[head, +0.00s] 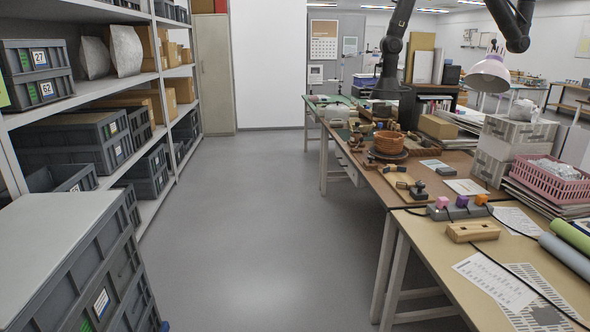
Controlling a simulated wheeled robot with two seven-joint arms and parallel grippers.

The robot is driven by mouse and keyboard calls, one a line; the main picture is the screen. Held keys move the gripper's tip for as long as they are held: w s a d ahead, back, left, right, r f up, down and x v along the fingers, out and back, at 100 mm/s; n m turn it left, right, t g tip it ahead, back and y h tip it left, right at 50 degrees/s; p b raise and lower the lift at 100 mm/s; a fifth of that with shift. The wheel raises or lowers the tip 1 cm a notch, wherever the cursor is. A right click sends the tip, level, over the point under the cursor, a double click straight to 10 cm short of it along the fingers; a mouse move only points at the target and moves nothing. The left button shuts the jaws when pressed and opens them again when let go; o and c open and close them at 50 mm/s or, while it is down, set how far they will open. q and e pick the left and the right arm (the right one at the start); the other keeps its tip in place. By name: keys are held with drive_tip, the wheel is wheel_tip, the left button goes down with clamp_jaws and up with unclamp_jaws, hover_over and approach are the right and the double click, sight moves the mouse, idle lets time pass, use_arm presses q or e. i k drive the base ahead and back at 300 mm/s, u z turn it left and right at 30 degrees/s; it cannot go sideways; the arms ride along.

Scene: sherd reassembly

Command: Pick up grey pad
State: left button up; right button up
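A small flat grey rectangle (434,164), which looks like the grey pad, lies on the brown work table (405,200) at the right. It is right of the terracotta pot (388,143). A paler flat sheet (466,187) lies nearer to me. At this distance I cannot tell for certain which one is the pad. Neither of my grippers shows in the head view.
Grey floor (240,190) runs clear down the aisle. Shelves with grey crates (70,140) line the left, with stacked crates (65,250) near me. A nearer table (450,250) holds a wooden block (472,232), papers and cables. A lamp (490,75) overhangs the right side.

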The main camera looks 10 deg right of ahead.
sight(445, 171)
drive_tip(key=i, duration=1.5)
drive_tip(key=z, duration=1.6)
